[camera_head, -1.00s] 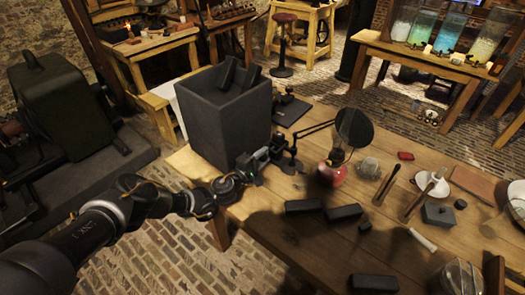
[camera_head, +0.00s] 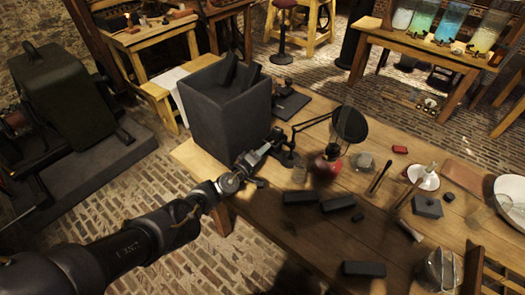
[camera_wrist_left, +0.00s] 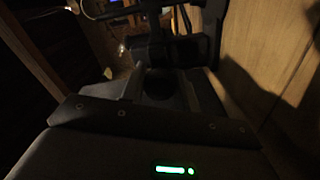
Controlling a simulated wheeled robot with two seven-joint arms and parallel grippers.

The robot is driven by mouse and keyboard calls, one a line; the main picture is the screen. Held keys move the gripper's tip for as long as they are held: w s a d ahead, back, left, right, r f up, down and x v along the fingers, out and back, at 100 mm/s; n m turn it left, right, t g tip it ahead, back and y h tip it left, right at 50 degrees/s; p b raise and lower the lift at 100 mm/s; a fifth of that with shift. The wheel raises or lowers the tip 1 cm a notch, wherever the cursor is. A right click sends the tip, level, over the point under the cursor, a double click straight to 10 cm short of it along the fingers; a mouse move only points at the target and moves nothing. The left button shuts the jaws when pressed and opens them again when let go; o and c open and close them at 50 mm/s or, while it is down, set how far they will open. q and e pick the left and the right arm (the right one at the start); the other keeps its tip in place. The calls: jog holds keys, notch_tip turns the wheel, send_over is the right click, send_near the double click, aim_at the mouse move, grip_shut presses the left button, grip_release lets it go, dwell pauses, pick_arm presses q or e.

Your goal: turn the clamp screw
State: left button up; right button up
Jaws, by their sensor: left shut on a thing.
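My left gripper (camera_head: 262,150) reaches in from the left to the near left edge of the wooden workbench. It is shut on a dark thing, which looks like the clamp screw, beside the foot of the black lens stand (camera_head: 288,158). In the left wrist view, a dark round piece (camera_wrist_left: 158,84) sits between my two fingers. A dark block-like body, likely the clamp, stands just beyond it. The screw's handle and thread are too dark and small to make out. My right gripper is not in view.
A tall dark bin (camera_head: 226,122) stands on the workbench (camera_head: 300,246) right behind my gripper. The round lens (camera_head: 350,124) and a red lamp base (camera_head: 328,166) are to the right. Black blocks (camera_head: 338,203) lie in front.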

pick_arm(q)
jog(key=shift+f, duration=0.1)
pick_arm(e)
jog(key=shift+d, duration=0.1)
pick_arm(q)
jog(key=o, duration=1)
